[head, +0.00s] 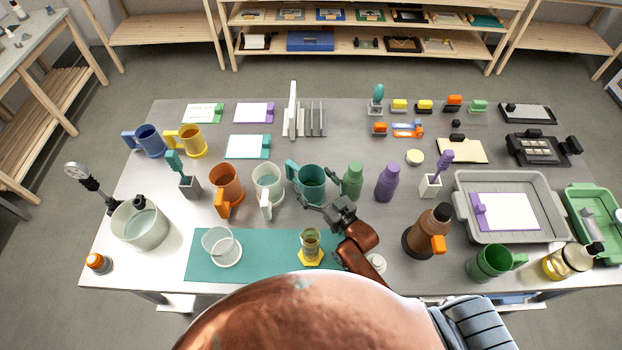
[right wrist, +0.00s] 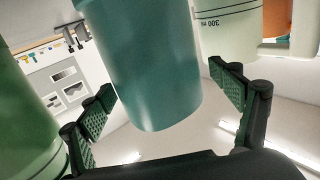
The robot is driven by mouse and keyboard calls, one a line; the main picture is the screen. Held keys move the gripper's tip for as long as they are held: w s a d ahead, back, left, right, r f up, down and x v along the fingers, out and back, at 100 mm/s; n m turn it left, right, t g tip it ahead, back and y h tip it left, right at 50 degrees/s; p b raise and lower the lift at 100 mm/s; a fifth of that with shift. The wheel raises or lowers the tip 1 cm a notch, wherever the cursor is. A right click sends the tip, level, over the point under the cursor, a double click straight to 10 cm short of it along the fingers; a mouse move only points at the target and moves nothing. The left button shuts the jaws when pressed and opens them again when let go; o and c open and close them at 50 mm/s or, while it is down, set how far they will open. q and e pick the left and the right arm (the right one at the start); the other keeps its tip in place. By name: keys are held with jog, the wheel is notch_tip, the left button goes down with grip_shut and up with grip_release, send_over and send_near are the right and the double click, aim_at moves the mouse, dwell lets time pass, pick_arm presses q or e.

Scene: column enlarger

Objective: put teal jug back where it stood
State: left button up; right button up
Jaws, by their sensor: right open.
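The teal jug (head: 311,187) stands upright on the grey table in the middle row, between the white jug (head: 268,182) and the green bottle (head: 352,181), its handle toward the left. My right gripper (head: 320,200) is at the near side of the teal jug, open, with a finger to either side. In the right wrist view the teal jug (right wrist: 150,70) fills the middle, between the spread fingers (right wrist: 165,100), with visible gaps beside it. The jug's base meets no visible surface in that view. My left gripper is not in view.
The orange jug (head: 228,185) stands left of the white jug, the purple bottle (head: 387,182) right of the green one. On the teal mat (head: 270,268) are a glass beaker (head: 220,245) and a small beaker (head: 311,242) on a yellow base. A brown bottle (head: 430,228) stands right of my arm.

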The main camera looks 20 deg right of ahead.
jog(key=shift+p+v, duration=0.35)
jog(key=shift+v, duration=0.65)
jog(key=shift+s+d, duration=0.1)
jog(key=shift+s, duration=0.1)
jog(key=v, duration=1.1)
jog(key=shift+s, duration=0.35)
